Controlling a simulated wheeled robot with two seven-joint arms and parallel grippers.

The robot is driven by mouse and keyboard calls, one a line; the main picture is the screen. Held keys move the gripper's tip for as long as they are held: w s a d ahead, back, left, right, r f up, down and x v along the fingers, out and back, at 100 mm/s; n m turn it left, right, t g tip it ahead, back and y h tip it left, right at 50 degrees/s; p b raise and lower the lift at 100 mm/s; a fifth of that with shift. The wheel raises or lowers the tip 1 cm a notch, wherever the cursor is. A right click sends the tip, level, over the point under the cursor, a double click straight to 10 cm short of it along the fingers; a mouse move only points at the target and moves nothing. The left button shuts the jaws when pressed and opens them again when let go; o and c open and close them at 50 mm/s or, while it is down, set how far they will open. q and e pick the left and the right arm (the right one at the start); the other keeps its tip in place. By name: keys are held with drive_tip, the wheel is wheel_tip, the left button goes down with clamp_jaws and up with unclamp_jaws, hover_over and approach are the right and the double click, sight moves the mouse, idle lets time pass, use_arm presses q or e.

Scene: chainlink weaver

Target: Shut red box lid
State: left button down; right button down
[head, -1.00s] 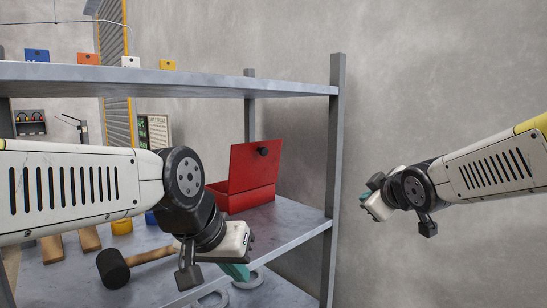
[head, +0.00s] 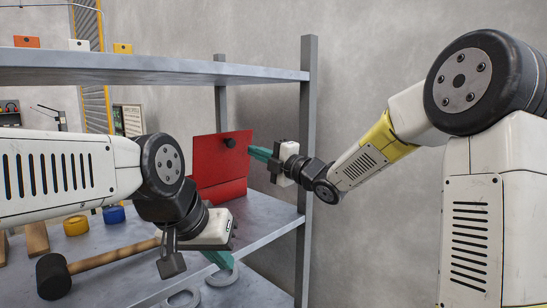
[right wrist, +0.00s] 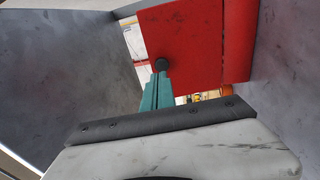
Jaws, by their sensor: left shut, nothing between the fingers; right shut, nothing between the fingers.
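The red box (head: 228,190) stands on the grey shelf, its lid (head: 215,160) raised. A black knob (head: 230,143) sits on the lid. In the right wrist view the lid (right wrist: 195,50) and knob (right wrist: 161,65) appear just beyond the fingertips. My right gripper (head: 258,153) is shut and empty, its teal fingers pointing left at the lid beside the knob; I cannot tell whether they touch. My left gripper (head: 222,259) is shut and empty, low in front of the box near the shelf's front edge. My left arm hides the box's left part.
A shelf post (head: 304,170) stands right of the box, close to my right gripper. An upper shelf board (head: 150,68) runs above.

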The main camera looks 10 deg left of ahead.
sight(233, 142)
drive_tip(key=x, duration=0.7)
idle(0.3)
